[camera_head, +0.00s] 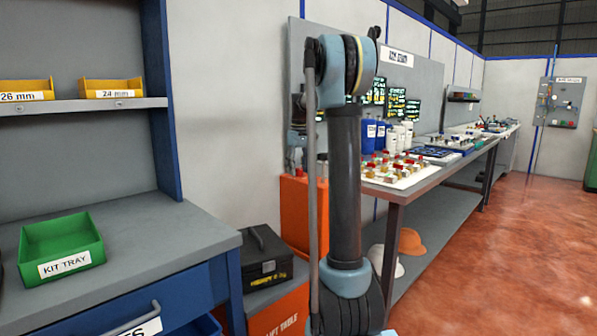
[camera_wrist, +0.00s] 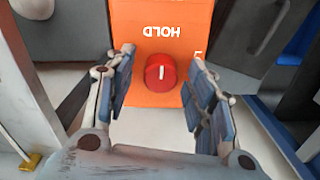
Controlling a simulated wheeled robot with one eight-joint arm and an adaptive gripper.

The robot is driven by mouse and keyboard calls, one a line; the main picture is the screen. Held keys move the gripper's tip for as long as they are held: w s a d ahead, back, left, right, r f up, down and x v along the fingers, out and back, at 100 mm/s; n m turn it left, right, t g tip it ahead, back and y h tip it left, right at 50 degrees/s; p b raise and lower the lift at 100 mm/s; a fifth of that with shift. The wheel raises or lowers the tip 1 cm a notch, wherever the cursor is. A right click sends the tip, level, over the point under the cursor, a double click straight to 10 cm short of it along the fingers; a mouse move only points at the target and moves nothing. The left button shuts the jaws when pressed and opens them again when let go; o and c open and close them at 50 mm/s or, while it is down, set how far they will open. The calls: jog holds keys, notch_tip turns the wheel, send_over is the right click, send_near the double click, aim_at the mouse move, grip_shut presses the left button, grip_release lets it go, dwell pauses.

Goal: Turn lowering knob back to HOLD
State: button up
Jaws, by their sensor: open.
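In the wrist view a round red knob (camera_wrist: 160,73) with a white line sits on an orange panel (camera_wrist: 145,98). The line runs nearly upright in the picture, roughly in line with the word HOLD (camera_wrist: 161,31), which reads upside down above it. Another white mark at the panel's right is partly hidden by a finger. My gripper (camera_wrist: 161,80) is open, one finger on each side of the knob, with visible gaps to it. In the head view an orange housing (camera_head: 296,210) stands behind my arm; the knob and gripper cannot be made out there.
A black case (camera_head: 265,262) rests on the lift table (camera_head: 280,318) beside the blue-framed bench with a green kit tray (camera_head: 62,248). A long workbench (camera_head: 415,190) with parts stands to the right. The red floor (camera_head: 500,250) is clear at right.

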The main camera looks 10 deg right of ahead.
jog(key=shift+f, duration=0.2)
jog(key=c, duration=1.1)
jog(key=shift+n, duration=0.4)
jog(key=o, duration=1.1)
notch_tip(320, 180, up, 12)
